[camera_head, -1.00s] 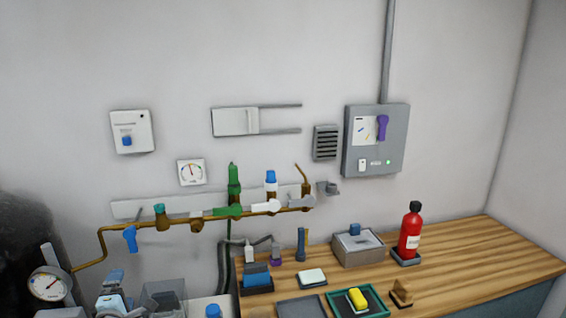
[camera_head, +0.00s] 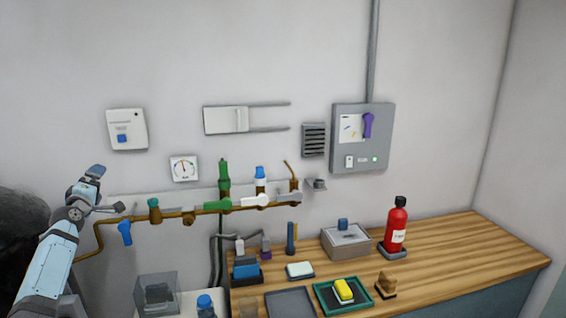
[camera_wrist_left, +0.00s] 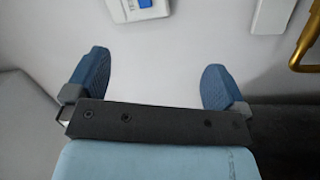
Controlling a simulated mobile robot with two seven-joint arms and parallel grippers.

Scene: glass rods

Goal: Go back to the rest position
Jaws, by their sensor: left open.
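My left gripper (camera_head: 108,188) is raised at the left of the head view, in front of the wall near the left end of the brown pipe (camera_head: 175,214). In the left wrist view its two blue fingers (camera_wrist_left: 157,85) are wide apart with nothing between them. A white wall box with a blue button (camera_head: 127,130) is above and to the right of the gripper. Part of that box (camera_wrist_left: 137,8) shows at the top of the left wrist view. My right gripper is in neither view.
The pipe carries green, white and blue valves. A wooden bench (camera_head: 455,245) holds a red extinguisher (camera_head: 397,228), a grey box (camera_head: 346,243) and a green tray with a yellow block (camera_head: 343,290). A clear bin (camera_head: 157,293) stands at lower left. A grey panel (camera_head: 361,138) hangs on the wall.

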